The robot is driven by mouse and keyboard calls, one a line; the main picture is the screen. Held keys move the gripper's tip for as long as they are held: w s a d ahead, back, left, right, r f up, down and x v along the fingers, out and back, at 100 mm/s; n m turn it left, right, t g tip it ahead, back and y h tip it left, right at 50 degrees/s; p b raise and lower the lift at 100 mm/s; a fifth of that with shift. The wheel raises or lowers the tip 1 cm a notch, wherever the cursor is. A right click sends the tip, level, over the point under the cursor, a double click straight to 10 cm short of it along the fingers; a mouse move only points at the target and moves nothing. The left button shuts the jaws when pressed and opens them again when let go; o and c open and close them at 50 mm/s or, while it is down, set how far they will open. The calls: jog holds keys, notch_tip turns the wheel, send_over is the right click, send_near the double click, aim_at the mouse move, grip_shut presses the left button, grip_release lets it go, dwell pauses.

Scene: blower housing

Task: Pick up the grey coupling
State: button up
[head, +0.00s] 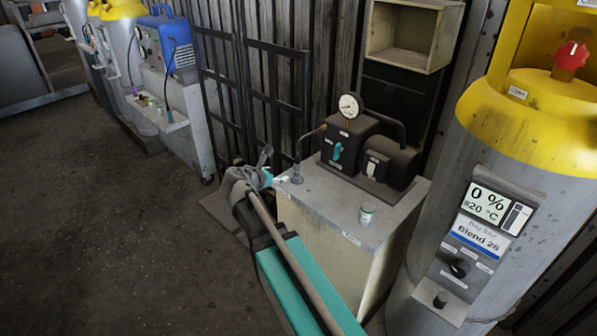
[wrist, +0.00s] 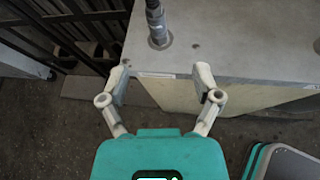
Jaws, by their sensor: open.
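The grey coupling (head: 297,174) stands upright on the left part of the grey bench top (head: 335,205), with a dark hose rising from its upper end. In the wrist view the coupling (wrist: 157,28) is beyond my fingertips, roughly centred between them, and nothing hides its base. My gripper (head: 283,180) is just left of the coupling at the bench's left edge. In the wrist view my gripper (wrist: 162,78) is open, its two pale fingers spread apart with nothing between them.
A dark pump with a round gauge (head: 349,106) stands behind the coupling. A small white-and-green can (head: 367,214) stands on the bench's front part. A large yellow-topped grey cylinder (head: 530,150) is at right. A black metal rack (head: 262,85) stands behind. The floor at left is clear.

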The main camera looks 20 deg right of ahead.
aim_at(296, 165)
jog(key=shift+w+r+n, duration=0.4)
jog(key=shift+r+n, duration=0.05)
jog(key=shift+n, duration=0.25)
jog(key=shift+b+x, duration=1.65)
jog(key=shift+x, duration=2.7)
jog(key=shift+r, duration=0.15)
jog(key=shift+b+x, duration=1.05)
jog(key=shift+x, duration=1.6)
jog(key=shift+w+r, duration=0.1)
grip_shut()
